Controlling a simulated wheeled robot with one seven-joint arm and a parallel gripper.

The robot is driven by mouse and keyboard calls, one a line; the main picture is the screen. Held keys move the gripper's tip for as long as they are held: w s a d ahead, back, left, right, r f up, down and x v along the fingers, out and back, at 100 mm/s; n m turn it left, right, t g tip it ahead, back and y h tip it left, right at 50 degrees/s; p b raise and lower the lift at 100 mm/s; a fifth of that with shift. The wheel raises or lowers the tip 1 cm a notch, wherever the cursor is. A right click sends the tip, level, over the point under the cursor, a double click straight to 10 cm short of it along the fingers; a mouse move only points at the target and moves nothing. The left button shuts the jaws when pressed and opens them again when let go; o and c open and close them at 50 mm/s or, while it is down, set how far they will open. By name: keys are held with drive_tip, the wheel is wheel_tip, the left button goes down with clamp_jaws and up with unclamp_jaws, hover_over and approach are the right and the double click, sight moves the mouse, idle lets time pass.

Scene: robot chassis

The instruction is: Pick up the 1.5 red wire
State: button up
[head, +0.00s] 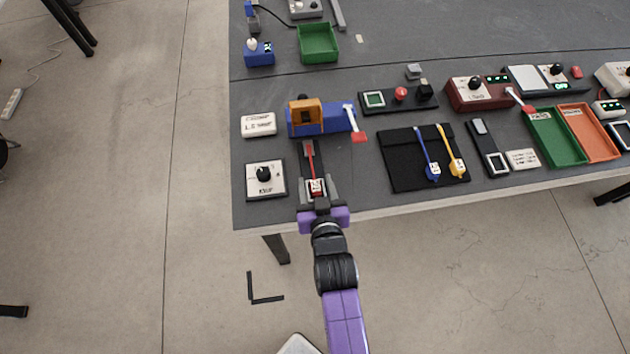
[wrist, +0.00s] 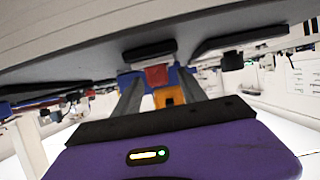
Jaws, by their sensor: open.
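A red wire (head: 311,160) with a red and white tag lies lengthwise on a narrow dark holder near the table's front edge in the head view. The tag's print is too small to read for sure. My gripper (head: 316,187) is open, with one grey finger on each side of the tag. In the wrist view, a red piece (wrist: 157,76) shows between the open fingers of my gripper (wrist: 159,80). I cannot tell whether either finger touches it.
A blue block with an orange part (head: 306,111) stands just behind the wire. A knob box (head: 265,181) is to the left. A black mat (head: 400,163) with blue and yellow tagged pieces is to the right. Green (head: 546,152) and orange trays sit farther right.

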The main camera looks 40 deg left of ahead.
drive_tip(key=shift+c, duration=0.4)
clamp_jaws()
